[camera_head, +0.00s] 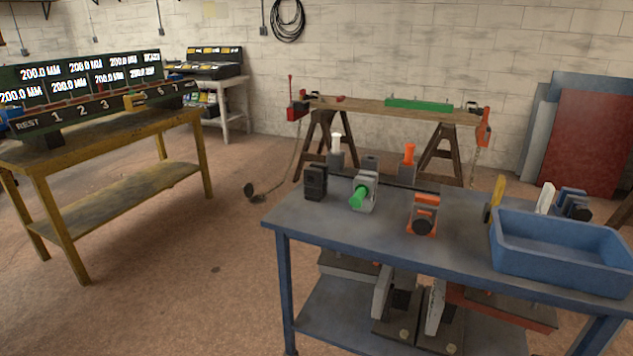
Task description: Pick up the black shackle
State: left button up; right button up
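A black blocky piece (315,182) stands upright at the left back corner of the blue bench (290,215). It is the only mostly black piece standing on the bench top and may be the black shackle, but its shape is too small to be sure. To its right is a grey piece with a green part (363,193). Further right is an orange piece with a black round front (423,213). Neither of my grippers shows in the head view.
A blue bin (560,262) takes up the bench's right end, with a yellow-handled item (495,197) behind it. Heavy parts fill the lower shelf. A yellow workbench (130,130) stands at left, a wooden trestle (395,112) behind. The floor between is mostly clear.

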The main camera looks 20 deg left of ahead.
aim_at(315, 175)
jog(key=i+j+u, duration=0.2)
jog(key=j+u, duration=0.2)
jog(key=i+j+u, duration=0.2)
jog(key=u, duration=0.15)
jog(key=i+j+u, duration=0.2)
jog(key=i+u, duration=0.2)
jog(key=i+j+u, duration=0.1)
jog(key=i+u, duration=0.25)
jog(key=i+j+u, duration=0.3)
jog(key=i, duration=0.3)
jog(key=i+u, duration=0.3)
jog(key=i, duration=0.3)
jog(key=i+l+z, duration=0.1)
jog(key=i+z, duration=0.15)
jog(key=z, duration=0.15)
jog(key=i+z, duration=0.25)
jog(key=z, duration=0.15)
jog(key=i+z, duration=0.4)
jog(key=i+j+z, duration=0.15)
jog(key=z, duration=0.2)
